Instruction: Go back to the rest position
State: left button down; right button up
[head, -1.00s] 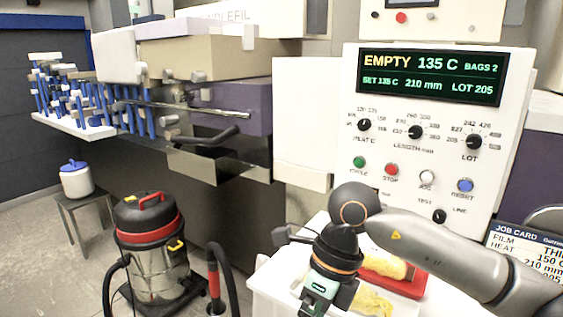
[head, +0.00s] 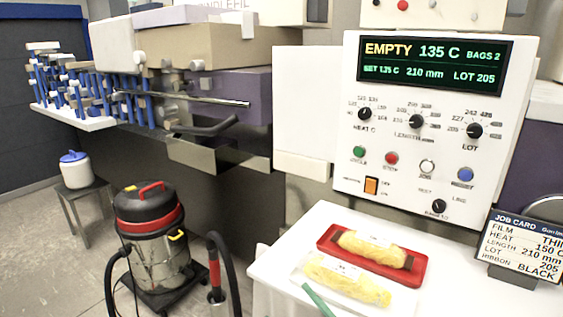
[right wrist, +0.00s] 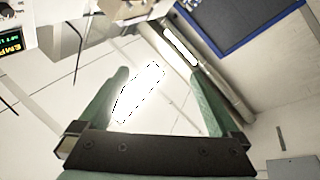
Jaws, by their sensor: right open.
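My right gripper (right wrist: 160,74) shows in the right wrist view with its two green fingers spread wide and nothing between them. Past them are a bright light and pale panels. In the head view no whole gripper is seen. A green strip (head: 318,300) enters at the bottom edge by the trays; I cannot tell what it is. My left gripper is in neither view. The control panel (head: 400,205) stands clear, its display (head: 432,66) reading EMPTY, 135 C, BAGS 2, 210 mm, LOT 205.
A red tray (head: 412,275) holds a yellow packet (head: 372,246); another yellow packet (head: 347,280) lies in front. A job card (head: 525,248) stands at right. A vacuum cleaner (head: 150,250) and a stool (head: 84,205) with a white pot (head: 75,174) stand on the floor at left.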

jog(key=s+d+f+m+g+h, duration=0.1)
jog(key=s+d+f+m+h, duration=0.2)
jog(key=f, duration=0.4)
jog(key=s+d+f+m+g+h, duration=0.1)
jog(key=s+d+f+m+h, duration=0.1)
jog(key=d+f+m+h, duration=0.35)
jog(key=s+d+f+m+g+h, duration=0.1)
jog(key=s+d+f+g, duration=0.1)
jog(key=f, duration=0.6)
jog(key=s+d+f+m+g+h+p, duration=0.1)
jog(key=s+d+f+g, duration=0.1)
jog(key=s, duration=0.3)
jog(key=s+d+f+m+g+h+p, duration=0.1)
jog(key=s+d+f+m+g+p, duration=0.1)
jog(key=s, duration=0.3)
jog(key=shift+s+f, duration=0.2)
jog(key=shift+f, duration=0.65)
jog(key=shift+d, duration=0.1)
